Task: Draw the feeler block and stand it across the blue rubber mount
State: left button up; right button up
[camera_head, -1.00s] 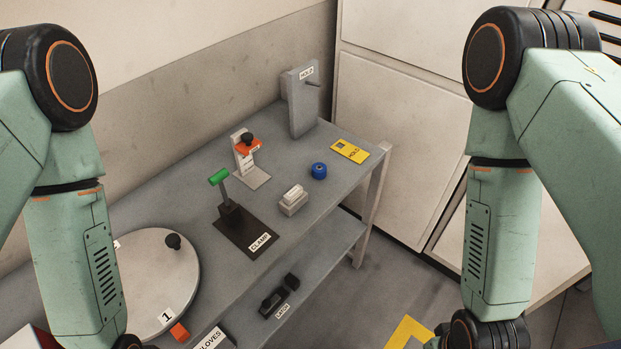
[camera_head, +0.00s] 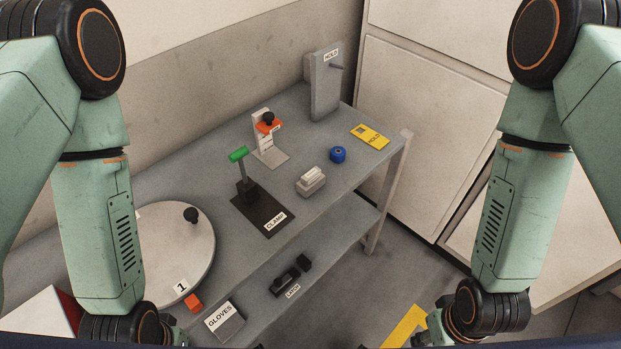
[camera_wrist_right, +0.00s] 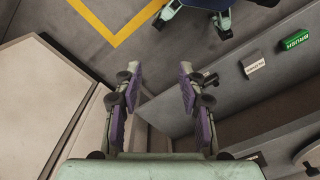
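The blue rubber mount (camera_head: 338,155) is a short blue cylinder with a dark centre, standing on the grey bench. Beside it, nearer me and to the left, a pale block sits in a grey holder (camera_head: 312,187); I take this pale block (camera_head: 311,173) for the feeler block. Nothing lies on the mount.
The bench (camera_head: 205,190) also bears a clamp (camera_head: 262,213) with a green handle, an orange-topped stand (camera_head: 267,143), a grey HOLD post (camera_head: 324,90), a yellow HOLD card (camera_head: 370,137) and a round plate (camera_head: 170,250). A lower shelf (camera_head: 335,232) holds a latch. Cabinets stand behind, right.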

jog(key=w+d+r+n, duration=0.2)
jog(key=w+n, duration=0.5)
jog(key=w, duration=0.9)
jog(key=w+d+r+n, duration=0.3)
jog(key=w+r, duration=0.1)
jog(key=w, duration=0.2)
jog(key=w+d+r+n, duration=0.3)
jog(key=w+r+n, duration=0.1)
jog(key=w, duration=0.2)
jog(key=shift+w+r+h, duration=0.2)
jog(key=shift+r+h, duration=0.1)
jog(key=shift+r, duration=0.05)
jog(key=shift+d, duration=0.1)
